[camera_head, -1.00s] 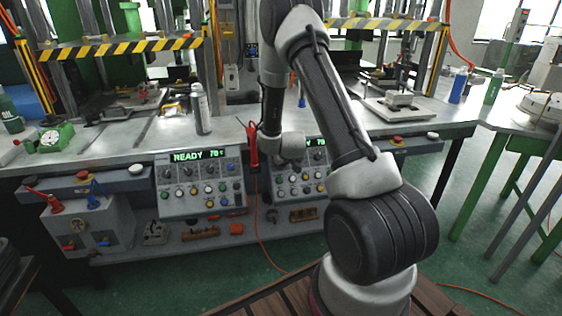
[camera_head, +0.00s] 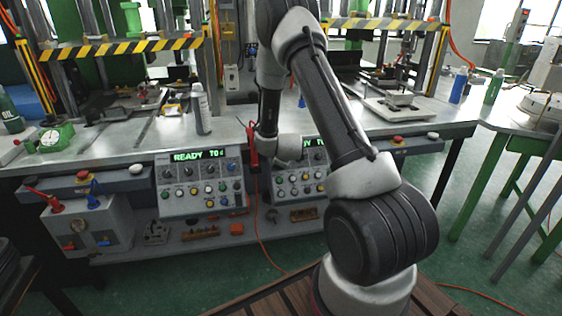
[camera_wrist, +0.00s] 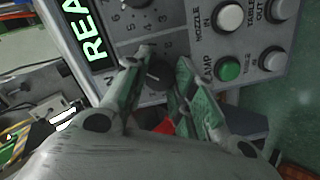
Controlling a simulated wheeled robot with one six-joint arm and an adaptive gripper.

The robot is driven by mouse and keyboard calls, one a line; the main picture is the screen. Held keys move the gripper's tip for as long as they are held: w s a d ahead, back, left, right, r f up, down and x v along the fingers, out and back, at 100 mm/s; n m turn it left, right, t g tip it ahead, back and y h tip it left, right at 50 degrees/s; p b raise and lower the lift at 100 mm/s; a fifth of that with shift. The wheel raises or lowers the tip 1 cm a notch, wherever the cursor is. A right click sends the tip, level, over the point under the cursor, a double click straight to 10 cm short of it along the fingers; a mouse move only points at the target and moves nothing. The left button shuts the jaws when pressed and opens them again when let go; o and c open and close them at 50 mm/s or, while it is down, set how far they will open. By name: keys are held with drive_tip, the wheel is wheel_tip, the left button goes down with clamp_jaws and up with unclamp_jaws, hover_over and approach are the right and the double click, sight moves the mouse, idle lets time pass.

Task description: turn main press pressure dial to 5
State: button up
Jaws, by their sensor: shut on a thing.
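In the wrist view a dark round dial (camera_wrist: 157,74) sits on a grey control panel, between the two fingers of my gripper (camera_wrist: 165,60). My gripper is shut on this dial, one finger on each side. The numbers around it are partly covered, and I cannot read its setting. A second dial (camera_wrist: 138,3) with a number ring is cut off at the top edge. In the head view my gripper is hidden by my own arm, near the right control panel (camera_head: 299,187).
A lit green display (camera_wrist: 88,32) is left of the dial in the wrist view. A white button (camera_wrist: 229,17) and a green button (camera_wrist: 228,68) are close to the right finger.

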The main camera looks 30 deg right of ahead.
drive_tip(key=shift+s+n, duration=0.1)
drive_tip(key=shift+n, duration=0.6)
drive_tip(key=o, duration=1)
drive_tip(key=shift+o, duration=0.2)
drive_tip(key=v, duration=1.2)
drive_tip(key=shift+a+f, duration=0.1)
